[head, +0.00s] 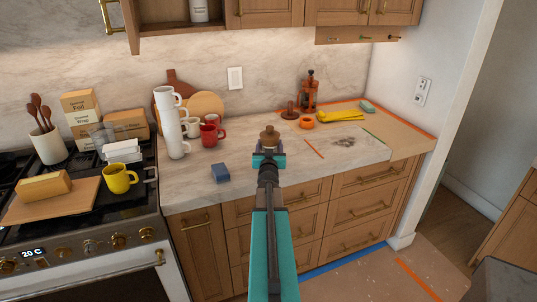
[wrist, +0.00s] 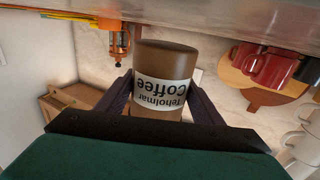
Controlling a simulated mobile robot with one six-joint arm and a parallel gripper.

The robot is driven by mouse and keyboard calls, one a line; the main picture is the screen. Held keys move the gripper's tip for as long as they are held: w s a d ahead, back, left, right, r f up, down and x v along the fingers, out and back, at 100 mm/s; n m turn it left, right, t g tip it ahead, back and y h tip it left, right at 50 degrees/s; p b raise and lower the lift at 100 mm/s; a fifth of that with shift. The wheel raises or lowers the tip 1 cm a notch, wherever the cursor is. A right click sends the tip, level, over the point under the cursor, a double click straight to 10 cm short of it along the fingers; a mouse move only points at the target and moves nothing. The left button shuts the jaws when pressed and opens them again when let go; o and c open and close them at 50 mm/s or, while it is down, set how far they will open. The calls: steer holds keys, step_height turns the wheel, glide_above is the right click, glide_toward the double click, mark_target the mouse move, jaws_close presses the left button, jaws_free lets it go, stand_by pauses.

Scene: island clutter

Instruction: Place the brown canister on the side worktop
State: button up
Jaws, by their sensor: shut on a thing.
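The brown canister (head: 269,139) is held upright at the end of my arm in the head view. In the wrist view the canister (wrist: 165,62) appears upside down, with a pale label reading "Teholmar Coffee". My gripper (head: 268,158) is shut on it, with a finger on each side; the gripper also shows in the wrist view (wrist: 162,90). The marble worktop (head: 215,191) lies behind and around the canister in the head view. The canister's lower part is hidden by my gripper there, and its exact height over the worktop cannot be told.
A blue block (head: 220,173) lies near the worktop's front edge. White stacked cups (head: 170,120) and a red mug (head: 211,132) stand at left. Marble right of my gripper is mostly clear.

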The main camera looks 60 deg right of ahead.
steer(key=shift+s+f, duration=0.15)
steer(key=shift+f, duration=0.45)
steer(key=shift+f+b, duration=0.45)
steer(key=shift+b, duration=0.15)
steer(key=shift+f, duration=0.15)
steer(key=o, duration=1.3)
steer(key=shift+a, duration=0.1)
steer(key=shift+b+v, duration=0.6)
steer(key=shift+v, duration=2.55)
steer(key=shift+p+v, duration=0.35)
steer(key=shift+v, duration=0.85)
steer(key=shift+a+r+p, duration=0.15)
steer(key=shift+r+p, duration=0.15)
steer(key=shift+p, duration=0.65)
